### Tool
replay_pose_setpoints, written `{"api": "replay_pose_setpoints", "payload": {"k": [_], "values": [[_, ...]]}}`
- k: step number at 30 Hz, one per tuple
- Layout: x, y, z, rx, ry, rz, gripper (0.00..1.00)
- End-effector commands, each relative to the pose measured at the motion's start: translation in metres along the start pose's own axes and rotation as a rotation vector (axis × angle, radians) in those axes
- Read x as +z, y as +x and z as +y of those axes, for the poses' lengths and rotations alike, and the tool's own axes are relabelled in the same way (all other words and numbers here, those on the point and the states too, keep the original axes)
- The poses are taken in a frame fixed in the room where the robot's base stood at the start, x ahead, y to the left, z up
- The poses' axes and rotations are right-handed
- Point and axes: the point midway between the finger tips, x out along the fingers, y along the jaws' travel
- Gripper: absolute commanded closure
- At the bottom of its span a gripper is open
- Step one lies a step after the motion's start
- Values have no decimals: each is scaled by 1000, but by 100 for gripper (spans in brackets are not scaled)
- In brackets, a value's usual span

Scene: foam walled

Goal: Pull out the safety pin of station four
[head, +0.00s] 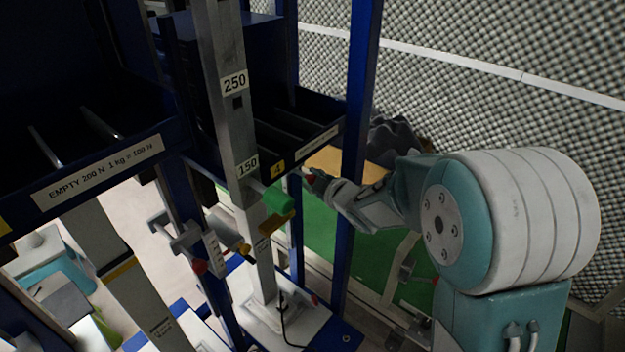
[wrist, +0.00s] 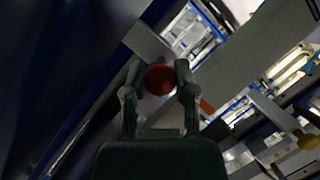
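The station with the yellow "4" label (head: 278,168) stands at the centre of the head view, beside a grey post marked 150 and 250 (head: 236,130). My gripper (head: 316,180) reaches in from the right, just right of the label. A round red knob, apparently the safety pin's head (head: 308,178), is at its fingertips. In the wrist view the red knob (wrist: 159,78) sits between the two fingertips of my gripper (wrist: 159,70), which are drawn in close on both sides. The pin's shaft is hidden, so how deep it sits cannot be told.
A green handle (head: 277,200) juts out just below and left of my gripper. A blue upright (head: 354,130) stands close to my wrist. A shelf labelled EMPTY (head: 98,172) is at left. A foam wall (head: 480,65) closes the back right.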

Motion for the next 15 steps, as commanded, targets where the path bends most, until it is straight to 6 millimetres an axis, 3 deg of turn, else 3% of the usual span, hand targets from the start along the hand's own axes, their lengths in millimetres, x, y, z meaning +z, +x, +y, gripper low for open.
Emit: {"api": "replay_pose_setpoints", "payload": {"k": [5, 15], "values": [[5, -10, 0, -1, -1, -2, 100], [33, -75, 0, -1, 1, -4, 100]]}}
